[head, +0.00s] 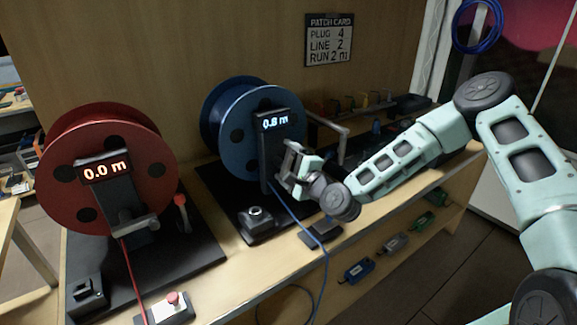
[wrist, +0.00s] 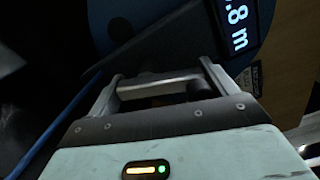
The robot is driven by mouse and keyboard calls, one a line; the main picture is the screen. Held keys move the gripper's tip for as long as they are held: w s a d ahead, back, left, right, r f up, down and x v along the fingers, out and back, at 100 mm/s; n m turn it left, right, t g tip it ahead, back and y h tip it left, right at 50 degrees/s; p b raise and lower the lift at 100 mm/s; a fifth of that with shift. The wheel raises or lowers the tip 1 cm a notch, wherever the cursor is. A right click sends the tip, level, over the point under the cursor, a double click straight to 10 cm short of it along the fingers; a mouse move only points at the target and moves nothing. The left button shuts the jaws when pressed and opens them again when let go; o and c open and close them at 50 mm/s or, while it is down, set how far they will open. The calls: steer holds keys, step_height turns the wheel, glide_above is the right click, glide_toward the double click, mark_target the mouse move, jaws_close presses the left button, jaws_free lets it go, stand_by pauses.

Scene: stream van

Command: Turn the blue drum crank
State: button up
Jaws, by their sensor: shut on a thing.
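The blue drum (head: 237,105) stands on the bench in the head view. Its display (head: 275,121) reads 0.8 m, and part of it shows in the wrist view (wrist: 238,22). My gripper (head: 291,150) is in front of the drum's dark upright, just below the display. In the wrist view, its fingers (wrist: 160,82) are shut on the blue drum's crank (wrist: 160,90), a grey bar with a dark end. The gripper hides most of the crank in the head view. A blue cable (head: 297,215) runs down from the drum over the bench edge.
A red button box (head: 172,303) and a dark box (head: 257,222) sit near the front edge. A patch card (head: 329,40) on the wall reads plug 4, line 2, run 2 m.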

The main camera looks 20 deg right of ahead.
steer(key=n+b, duration=0.1)
steer(key=n, duration=0.2)
steer(key=a+n+b, duration=0.1)
steer(key=n, duration=0.2)
steer(key=shift+s+f+n, duration=0.15)
steer(key=shift+f+n, duration=0.05)
steer(key=shift+n, duration=0.1)
steer(key=n+b, duration=0.2)
steer(key=n, duration=0.1)
steer(key=n+b, duration=0.2)
steer(key=shift+s+a+f, duration=0.1)
steer(key=shift+a+f, duration=0.15)
steer(key=n+b, duration=0.1)
steer(key=n, duration=0.1)
steer(key=n+b, duration=0.4)
steer(key=shift+a+f, duration=0.15)
steer(key=shift+f, duration=0.2)
steer(key=shift+n+b, duration=1.45)
steer(key=shift+n, duration=0.25)
steer(key=shift+r, duration=0.1)
steer(key=o, duration=0.8)
steer(key=shift+o, duration=0.2)
